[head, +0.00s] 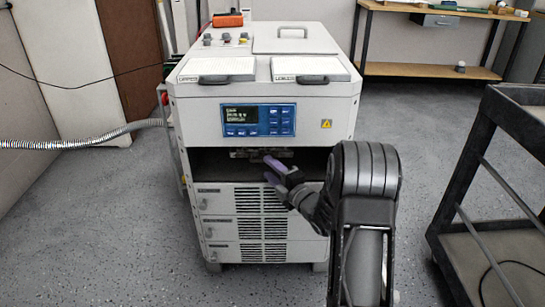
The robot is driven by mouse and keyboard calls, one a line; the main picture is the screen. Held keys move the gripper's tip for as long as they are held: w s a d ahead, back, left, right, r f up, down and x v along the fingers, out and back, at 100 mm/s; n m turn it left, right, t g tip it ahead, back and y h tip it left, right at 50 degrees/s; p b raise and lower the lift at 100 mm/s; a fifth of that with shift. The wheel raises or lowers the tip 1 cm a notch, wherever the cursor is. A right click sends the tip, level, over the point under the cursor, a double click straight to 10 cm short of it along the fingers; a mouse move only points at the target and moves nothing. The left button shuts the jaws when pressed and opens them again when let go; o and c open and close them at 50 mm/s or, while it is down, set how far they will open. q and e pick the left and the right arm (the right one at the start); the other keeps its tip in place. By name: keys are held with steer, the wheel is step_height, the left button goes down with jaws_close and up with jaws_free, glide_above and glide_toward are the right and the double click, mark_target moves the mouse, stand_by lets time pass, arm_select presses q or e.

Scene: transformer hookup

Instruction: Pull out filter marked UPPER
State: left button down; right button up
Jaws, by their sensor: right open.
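The filter marked UPPER (217,68) is a flat white panel with a dark handle (215,80) at its front edge. It lies at the left of the sloped top front of a white cabinet (190,110). Beside it on the right is a similar panel marked LOWER (310,68), also with a dark handle. My right gripper (270,169), dark with purplish fingers, is open at the dark recess below the blue control panel, lower than both filters and apart from the UPPER one. I cannot tell whether it touches anything there. My left gripper is not in view.
The blue control panel (258,120) is on the cabinet's front, above the open recess (215,165). A ribbed hose (70,143) reaches the cabinet from the left. A dark cart (500,130) stands at the right, a workbench (430,70) behind. Speckled floor is free at the left front.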

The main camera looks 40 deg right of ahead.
mark_target(259, 155)
steer(key=shift+w+d+r, duration=0.25)
steer(key=shift+w+d, duration=0.1)
steer(key=shift+d, duration=0.15)
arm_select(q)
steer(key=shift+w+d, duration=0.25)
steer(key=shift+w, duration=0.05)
arm_select(e)
steer(key=shift+s, duration=0.1)
steer(key=shift+w, duration=0.45)
steer(key=w+b, duration=0.1)
steer(key=w, duration=0.6)
steer(key=shift+d+b, duration=0.15)
steer(key=shift+b, duration=0.25)
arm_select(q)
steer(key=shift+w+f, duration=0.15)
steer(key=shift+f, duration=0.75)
arm_select(e)
steer(key=shift+c, duration=0.5)
